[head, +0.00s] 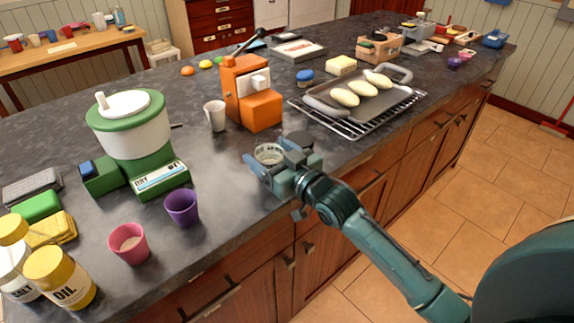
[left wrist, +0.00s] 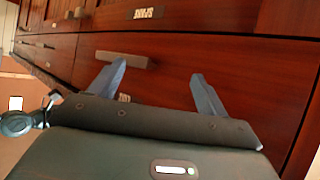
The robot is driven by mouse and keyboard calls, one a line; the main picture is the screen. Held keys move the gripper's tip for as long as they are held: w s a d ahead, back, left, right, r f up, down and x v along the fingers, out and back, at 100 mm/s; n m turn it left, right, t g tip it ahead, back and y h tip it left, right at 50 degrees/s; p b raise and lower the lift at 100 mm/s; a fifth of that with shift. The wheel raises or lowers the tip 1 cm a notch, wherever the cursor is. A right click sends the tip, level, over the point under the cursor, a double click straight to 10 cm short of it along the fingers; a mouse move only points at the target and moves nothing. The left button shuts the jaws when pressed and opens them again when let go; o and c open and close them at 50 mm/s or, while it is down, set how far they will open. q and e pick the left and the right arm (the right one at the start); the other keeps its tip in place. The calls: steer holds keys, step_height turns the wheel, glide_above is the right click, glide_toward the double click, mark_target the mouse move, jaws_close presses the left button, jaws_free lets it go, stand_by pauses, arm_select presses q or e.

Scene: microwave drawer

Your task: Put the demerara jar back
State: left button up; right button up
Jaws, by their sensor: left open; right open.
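A round glass jar (head: 268,152) with an open-looking top stands near the counter's front edge in the head view. Its label is not readable, so I cannot tell for sure that it is the demerara jar. My right gripper (head: 262,168) is open at this jar, partly hiding its lower side; I cannot tell whether the fingers touch it. A dark round lid or jar top (head: 298,140) shows just behind the gripper. My left gripper (left wrist: 158,74) is open and empty in the left wrist view, facing a wooden drawer front with a bar handle (left wrist: 122,59).
An orange machine (head: 252,95) and a white cup (head: 215,115) stand behind the jar. A tray of loaves on a wire rack (head: 378,122) is to the right. Purple (head: 182,208) and pink cups (head: 129,244) stand to the left, before a green-and-white mixer (head: 133,135).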

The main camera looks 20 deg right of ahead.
steer(key=v, duration=1)
steer(key=s+a+f+g+h, duration=0.1)
steer(key=s+a+f+g, duration=0.2)
steer(key=s+f, duration=0.4)
steer(key=s+a+f+g+h, duration=0.1)
steer(key=s+a+f+g, duration=0.2)
steer(key=s+f, duration=0.5)
step_height(320, 180, down, 4)
steer(key=shift+s+a+f+m+b, duration=0.2)
steer(key=shift+a+m+b, duration=0.1)
steer(key=shift+a+b, duration=0.1)
